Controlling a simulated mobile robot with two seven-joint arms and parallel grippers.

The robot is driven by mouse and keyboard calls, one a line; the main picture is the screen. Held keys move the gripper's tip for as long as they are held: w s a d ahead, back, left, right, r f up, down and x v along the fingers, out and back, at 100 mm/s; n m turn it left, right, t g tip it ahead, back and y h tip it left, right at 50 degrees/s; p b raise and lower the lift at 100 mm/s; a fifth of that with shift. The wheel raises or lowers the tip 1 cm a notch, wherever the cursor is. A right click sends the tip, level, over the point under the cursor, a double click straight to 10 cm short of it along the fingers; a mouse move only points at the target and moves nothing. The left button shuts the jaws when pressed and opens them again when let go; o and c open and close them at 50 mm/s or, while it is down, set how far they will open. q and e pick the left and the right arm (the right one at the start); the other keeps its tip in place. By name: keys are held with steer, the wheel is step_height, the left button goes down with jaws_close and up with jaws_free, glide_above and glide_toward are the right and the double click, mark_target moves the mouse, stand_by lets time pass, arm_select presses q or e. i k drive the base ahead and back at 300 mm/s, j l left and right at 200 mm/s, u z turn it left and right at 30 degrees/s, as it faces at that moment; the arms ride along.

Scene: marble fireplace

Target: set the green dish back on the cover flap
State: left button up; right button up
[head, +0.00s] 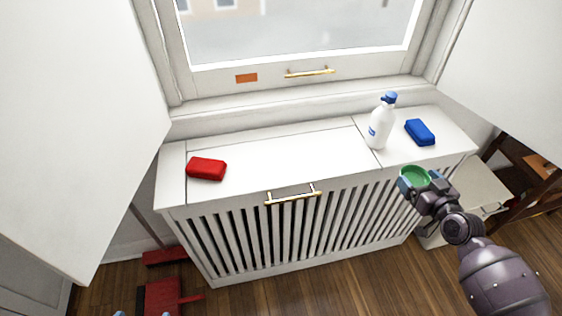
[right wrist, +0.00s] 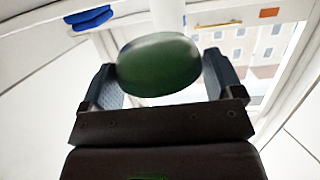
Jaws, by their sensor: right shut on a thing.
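The green dish (head: 415,175) is between the fingers of my right gripper (head: 416,180), which is shut on it. They are in front of the radiator cover's right end, apart from its top. In the right wrist view the dish (right wrist: 160,66) shows its rounded side between both fingers. The white cover flap (head: 285,150) lies closed in the cover's top, with a brass handle (head: 293,195) at its front.
A red block (head: 206,169) lies on the flap's left end. A white bottle with a blue cap (head: 380,124) stands near the flap's right edge, and a blue sponge (head: 419,132) lies right of it. The flap's middle is clear. Window shutters flank both sides.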

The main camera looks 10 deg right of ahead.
mark_target(283, 167)
steer(key=j, duration=0.5)
steer(key=k+j, duration=0.1)
steer(key=j, duration=0.4)
steer(key=k+j, duration=0.1)
steer(key=j, duration=0.4)
steer(key=i+z, duration=0.05)
